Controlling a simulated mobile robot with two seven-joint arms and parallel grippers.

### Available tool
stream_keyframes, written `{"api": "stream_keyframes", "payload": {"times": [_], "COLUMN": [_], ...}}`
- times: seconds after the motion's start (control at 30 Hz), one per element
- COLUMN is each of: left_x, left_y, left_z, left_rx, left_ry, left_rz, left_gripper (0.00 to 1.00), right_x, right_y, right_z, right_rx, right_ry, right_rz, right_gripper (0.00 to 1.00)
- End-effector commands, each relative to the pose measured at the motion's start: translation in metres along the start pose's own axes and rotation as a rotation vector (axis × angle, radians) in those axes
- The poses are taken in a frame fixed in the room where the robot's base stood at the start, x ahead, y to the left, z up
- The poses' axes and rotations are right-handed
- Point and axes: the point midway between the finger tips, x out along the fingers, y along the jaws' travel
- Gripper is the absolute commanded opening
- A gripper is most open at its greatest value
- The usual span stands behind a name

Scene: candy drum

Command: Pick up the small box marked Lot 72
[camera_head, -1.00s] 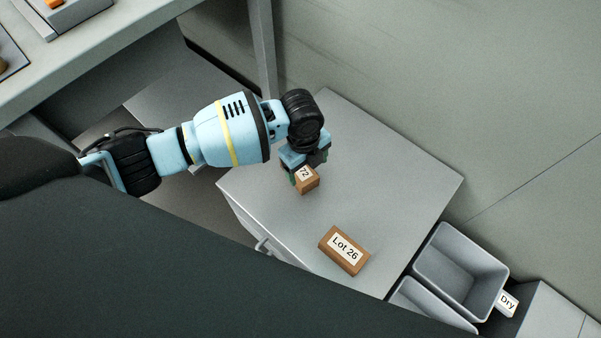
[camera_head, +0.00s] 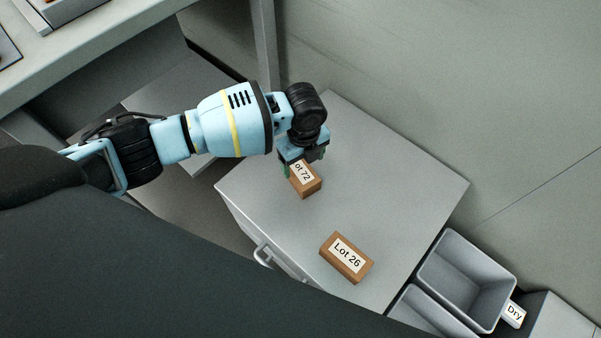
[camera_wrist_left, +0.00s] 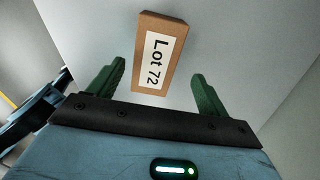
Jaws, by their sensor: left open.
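The small brown box marked Lot 72 (camera_head: 307,181) lies on the grey cabinet top (camera_head: 400,180), its far end partly hidden by my left gripper (camera_head: 303,168). In the left wrist view the Lot 72 box (camera_wrist_left: 159,55) shows its white label and lies just ahead of and between the lines of the two green fingers. My left gripper (camera_wrist_left: 158,88) is open and empty there, with a gap on each side of the box. My right gripper is not in view.
A larger brown box marked Lot 26 (camera_head: 346,258) lies nearer the front of the cabinet top. Grey bins (camera_head: 465,278), one with a Dry label (camera_head: 515,314), stand at the lower right. A wall borders the back. The cabinet top's right part is clear.

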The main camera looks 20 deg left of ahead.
Motion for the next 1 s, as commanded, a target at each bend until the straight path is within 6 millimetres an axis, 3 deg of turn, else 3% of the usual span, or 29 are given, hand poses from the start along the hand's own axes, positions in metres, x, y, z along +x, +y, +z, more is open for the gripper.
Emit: {"api": "stream_keyframes", "payload": {"times": [0.33, 0.63, 1.0], "left_x": [0.046, 0.050, 0.050], "left_y": [0.008, 0.007, 0.007], "left_z": [-0.006, -0.006, -0.006], "left_rx": [-0.001, 0.000, 0.000], "left_ry": [0.002, 0.001, 0.001], "left_rz": [0.005, 0.001, 0.001], "left_gripper": [0.78, 0.77, 0.28], "right_x": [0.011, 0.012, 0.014], "right_y": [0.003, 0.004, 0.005], "right_z": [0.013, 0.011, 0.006], "right_rx": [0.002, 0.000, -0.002], "right_ry": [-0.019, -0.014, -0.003], "right_rz": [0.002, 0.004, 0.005], "right_gripper": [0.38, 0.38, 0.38]}}
